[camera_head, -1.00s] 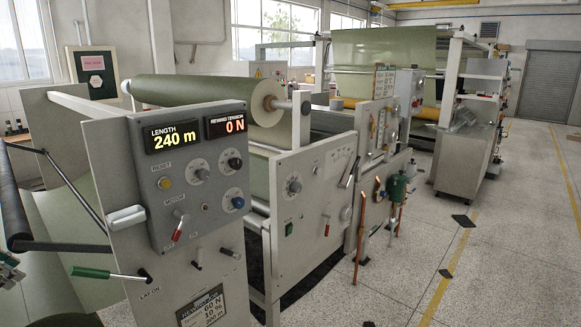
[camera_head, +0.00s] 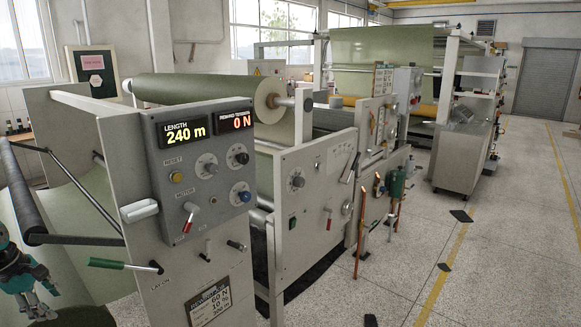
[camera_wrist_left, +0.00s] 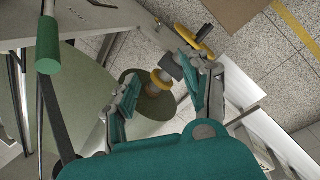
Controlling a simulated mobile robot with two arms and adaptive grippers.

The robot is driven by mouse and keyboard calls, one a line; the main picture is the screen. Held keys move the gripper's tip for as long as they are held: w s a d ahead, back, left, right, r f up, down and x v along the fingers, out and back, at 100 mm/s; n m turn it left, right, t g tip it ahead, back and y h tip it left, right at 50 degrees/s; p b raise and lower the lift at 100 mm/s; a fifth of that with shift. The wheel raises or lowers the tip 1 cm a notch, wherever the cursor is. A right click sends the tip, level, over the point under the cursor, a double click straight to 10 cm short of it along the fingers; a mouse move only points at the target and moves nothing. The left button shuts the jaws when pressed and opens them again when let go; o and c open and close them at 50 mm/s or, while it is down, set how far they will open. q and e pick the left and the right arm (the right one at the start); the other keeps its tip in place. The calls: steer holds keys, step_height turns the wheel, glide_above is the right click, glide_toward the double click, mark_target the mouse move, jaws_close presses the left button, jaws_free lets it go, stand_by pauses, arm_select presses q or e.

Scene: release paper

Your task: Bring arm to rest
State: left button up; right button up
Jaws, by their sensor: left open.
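My left gripper (camera_head: 22,278) is at the left edge of the head view, partly cut off, with teal and grey parts. It is beside the rewinder's front panel, left of the green-handled lay-on lever (camera_head: 118,265) and apart from it. In the left wrist view the gripper (camera_wrist_left: 166,72) has its two fingers spread with nothing held between them. The green lever grip (camera_wrist_left: 48,52) shows at that view's upper left. A shaft end with a yellow ring (camera_wrist_left: 160,80) is visible beyond the fingers. My right gripper is not in view.
The rewinder's control box (camera_head: 205,165) reads 240 m and 0 N. A black roller (camera_head: 20,190) on an arm is near my left gripper. A pale green paper roll (camera_head: 200,90) lies behind. The speckled floor (camera_head: 490,250) at right is largely clear, with dark patches.

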arm_select(q)
steer(key=s+d+f+m+y, duration=0.1)
steer(key=s+d+f+m, duration=0.35)
steer(key=d+f, duration=0.3)
steer(key=s+d+f+m+g, duration=0.1)
steer(key=s+d+f+m, duration=0.4)
steer(key=d, duration=0.3)
steer(key=s+d+f+m+y, duration=0.1)
steer(key=s+d+f+m, duration=0.2)
steer(key=d+f+m, duration=0.35)
steer(key=s+d+r+m+t+h, duration=0.1)
steer(key=s+d+r+m, duration=0.15)
steer(key=s+d, duration=0.6)
steer(key=s+d+r+m+t, duration=0.1)
steer(key=s+d+m, duration=0.35)
steer(key=s, duration=0.75)
step_height(320, 180, down, 31)
steer(key=g+b, duration=0.2)
steer(key=b, duration=0.3)
steer(key=s+a+f+g+b, duration=0.1)
steer(key=s+a+f+b, duration=0.1)
steer(key=s+f, duration=1.5)
step_height(320, 180, down, 3)
steer(key=shift+s+b, duration=0.3)
steer(key=shift+b, duration=0.2)
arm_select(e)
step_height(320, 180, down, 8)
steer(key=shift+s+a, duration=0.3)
